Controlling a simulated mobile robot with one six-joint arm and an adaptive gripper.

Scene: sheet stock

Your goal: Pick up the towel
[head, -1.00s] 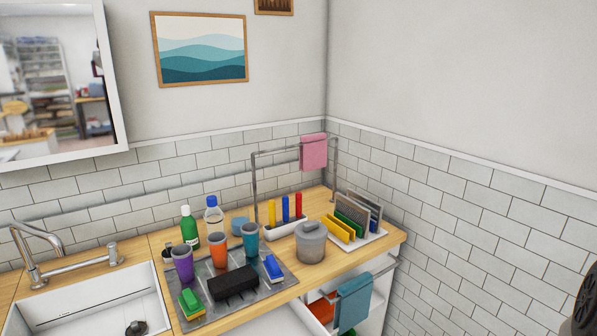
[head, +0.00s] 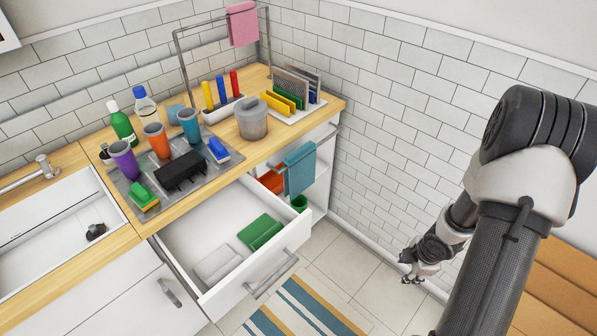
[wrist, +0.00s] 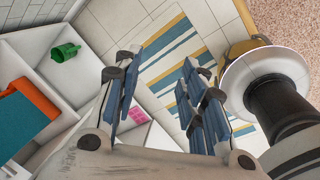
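A teal towel (head: 300,168) hangs over a bar at the right end of the counter unit; part of it shows in the wrist view (wrist: 22,125). A pink towel (head: 242,24) hangs on the tall metal rack. A green folded cloth (head: 260,232) and a light grey folded cloth (head: 217,265) lie in the open drawer. My gripper (head: 412,279) is right of the unit, apart from all of these. In the wrist view my gripper (wrist: 165,85) has its fingers spread, with nothing visible between them.
The open drawer (head: 222,208) juts out below the counter (head: 318,116). An orange item (head: 271,181) and a green cup (head: 299,203) sit on shelves by the teal towel. A striped rug (head: 305,305) lies on the floor. A wooden surface (head: 560,285) is at right.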

